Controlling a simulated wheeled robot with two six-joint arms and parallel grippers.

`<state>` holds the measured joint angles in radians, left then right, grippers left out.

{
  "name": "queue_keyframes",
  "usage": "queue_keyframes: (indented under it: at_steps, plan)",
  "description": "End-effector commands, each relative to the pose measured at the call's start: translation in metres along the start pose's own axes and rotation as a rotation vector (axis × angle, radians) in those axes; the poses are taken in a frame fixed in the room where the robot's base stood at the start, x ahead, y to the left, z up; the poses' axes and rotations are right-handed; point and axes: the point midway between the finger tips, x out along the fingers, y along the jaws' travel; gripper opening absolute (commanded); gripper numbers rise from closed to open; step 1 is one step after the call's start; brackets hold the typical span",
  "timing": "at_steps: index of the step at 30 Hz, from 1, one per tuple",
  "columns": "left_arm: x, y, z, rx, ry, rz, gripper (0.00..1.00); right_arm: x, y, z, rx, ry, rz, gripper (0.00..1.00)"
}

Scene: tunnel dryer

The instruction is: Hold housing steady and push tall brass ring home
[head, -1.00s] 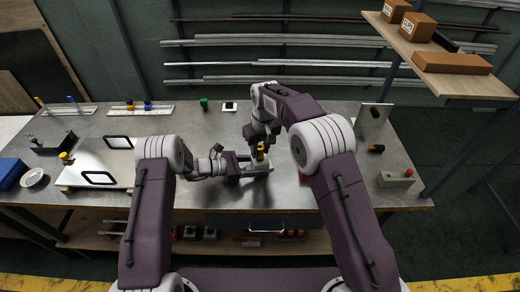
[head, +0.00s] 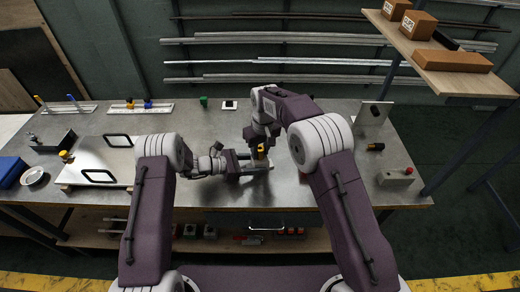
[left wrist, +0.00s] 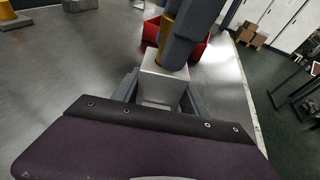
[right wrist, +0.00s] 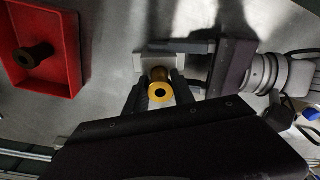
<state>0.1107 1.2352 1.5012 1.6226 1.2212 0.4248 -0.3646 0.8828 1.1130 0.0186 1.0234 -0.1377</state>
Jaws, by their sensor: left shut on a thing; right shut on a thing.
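The housing is a pale metal block (left wrist: 160,82), low over or on the bench; it also shows in the right wrist view (right wrist: 141,64). My left gripper (head: 252,169) is shut on it, with one finger on each side. The tall brass ring (right wrist: 160,91) is a golden cylinder with a dark bore. My right gripper (right wrist: 158,98) is shut on the ring from above, its fingertips close over the housing. The ring appears in line with the housing, but its lower end is hidden and I cannot tell how deep it sits.
A red tray (right wrist: 69,50) with a dark brassy flanged part (right wrist: 34,55) inside stands beside the housing. The bench front edge is near.

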Motion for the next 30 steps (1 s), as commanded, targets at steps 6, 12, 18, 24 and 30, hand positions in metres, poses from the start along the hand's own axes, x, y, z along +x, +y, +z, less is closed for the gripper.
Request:
queue_keyframes:
  at_steps: [6, 12, 18, 24, 30]
  plan:
    - [0.000, 0.000, 0.000, 0.000, 0.000, 0.000, 0.15, 0.005, 0.000, 0.001, 0.000, 0.000, 0.000, 0.00]
    - [0.000, 0.000, 0.000, 0.000, -0.001, 0.000, 0.15, 0.006, 0.000, 0.001, 0.000, 0.000, -0.001, 0.55]
    - [0.000, 0.000, 0.000, 0.001, -0.001, 0.000, 0.15, 0.006, -0.001, 0.001, 0.000, -0.002, -0.001, 0.55]
    - [0.000, 0.000, 0.000, 0.001, -0.001, 0.000, 0.15, -0.024, 0.000, 0.000, 0.000, 0.005, 0.000, 0.55]
    - [0.000, 0.000, 0.000, 0.000, 0.000, 0.000, 0.15, -0.077, 0.000, 0.000, 0.000, 0.007, 0.001, 0.55]
